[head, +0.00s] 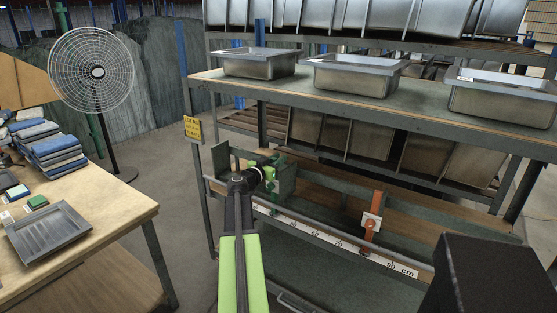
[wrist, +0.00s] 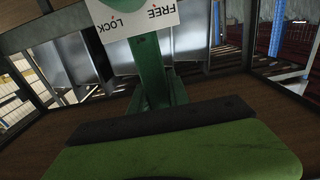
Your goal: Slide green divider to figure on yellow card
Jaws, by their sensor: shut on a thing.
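The green divider (head: 284,178) stands near the left end of the rail on the lower rack shelf. My gripper (head: 268,176) is at the divider and shut on it; the exact grip point is partly hidden by my arm. In the wrist view the divider's green post (wrist: 152,72) rises behind the gripper, with a white label (wrist: 135,22) reading FREE and LOCK upside down. The yellow card (head: 193,129) hangs on the rack's left upright; its writing is too small to read. A white scale (head: 330,240) marked in cm runs along the rail; the figures beside the divider are unclear.
An orange divider (head: 371,225) with a white label stands farther right on the same rail. Metal sinks (head: 355,77) sit on the shelf above. A wooden table (head: 120,205) with a metal tray (head: 48,235) is at left. A fan (head: 92,72) stands behind it.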

